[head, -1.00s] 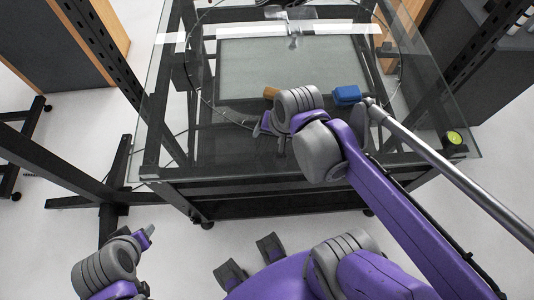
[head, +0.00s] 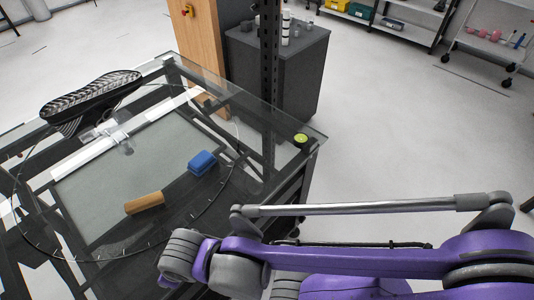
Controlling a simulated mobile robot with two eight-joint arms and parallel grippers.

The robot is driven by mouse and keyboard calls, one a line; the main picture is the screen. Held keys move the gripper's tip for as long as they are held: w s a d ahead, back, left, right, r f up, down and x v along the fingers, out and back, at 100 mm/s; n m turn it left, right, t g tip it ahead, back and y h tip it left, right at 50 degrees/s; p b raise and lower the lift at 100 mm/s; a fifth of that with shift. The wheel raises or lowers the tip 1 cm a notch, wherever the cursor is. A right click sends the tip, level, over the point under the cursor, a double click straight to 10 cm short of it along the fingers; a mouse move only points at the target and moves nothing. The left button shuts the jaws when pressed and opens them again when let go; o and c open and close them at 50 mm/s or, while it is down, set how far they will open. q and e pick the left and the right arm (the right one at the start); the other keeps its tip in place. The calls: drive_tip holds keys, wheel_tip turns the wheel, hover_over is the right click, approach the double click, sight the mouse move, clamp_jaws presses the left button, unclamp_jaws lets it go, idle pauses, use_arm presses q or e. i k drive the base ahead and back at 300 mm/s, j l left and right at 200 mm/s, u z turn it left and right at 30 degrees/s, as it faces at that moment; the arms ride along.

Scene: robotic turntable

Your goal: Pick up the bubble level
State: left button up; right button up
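The bubble level (head: 301,140) is a small round piece with a bright green-yellow top. It sits on the glass tabletop (head: 262,115) near its right corner, apart from my arm. My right arm comes in from the right and reaches over the near side of the table. My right gripper (head: 168,281) is at the lower left of this arm, well left of and nearer than the level. Its fingers are mostly hidden by the wrist, so its opening cannot be told. My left gripper is not in view.
A blue block (head: 202,162) and a tan wooden block (head: 144,203) are on the table's middle. A dark upright post (head: 268,75) and grey cabinet (head: 290,70) stand behind the level's corner. Open floor lies right.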

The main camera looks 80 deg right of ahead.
sight(300, 140)
drive_tip(key=z, duration=2.85)
drive_tip(key=k+l+u, duration=0.1)
drive_tip(key=u, duration=0.3)
drive_tip(key=k+l+u, duration=0.1)
drive_tip(key=l+u, duration=0.25)
drive_tip(key=k+u, duration=0.15)
drive_tip(key=u, duration=0.25)
drive_tip(key=i+l, duration=0.35)
drive_tip(key=i, duration=0.15)
